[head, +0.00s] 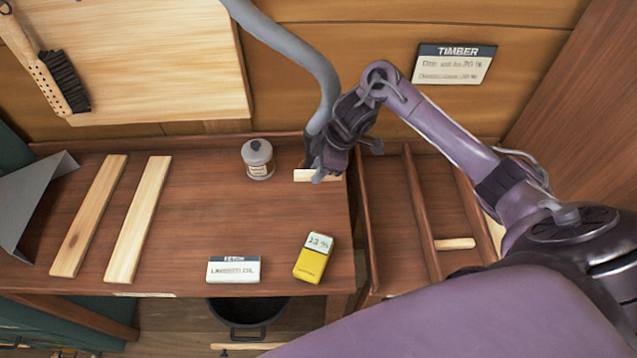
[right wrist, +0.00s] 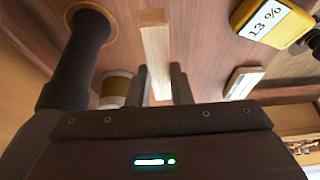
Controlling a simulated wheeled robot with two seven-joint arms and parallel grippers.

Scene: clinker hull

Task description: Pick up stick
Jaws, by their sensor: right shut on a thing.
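My right gripper (head: 318,172) is over the back right part of the bench and is shut on a pale wooden stick (head: 302,175). In the head view the gripper hides much of the stick. In the right wrist view the stick (right wrist: 155,45) extends forward from between the two fingers (right wrist: 161,88). I cannot tell whether the stick touches the bench top. Another short pale stick (head: 455,243) lies in the slotted rack to the right. My left gripper is not in view.
Two long pale strips (head: 90,215) (head: 138,220) lie on the bench's left. A grey hose (head: 300,50) runs down beside the gripper. The bench middle is clear.

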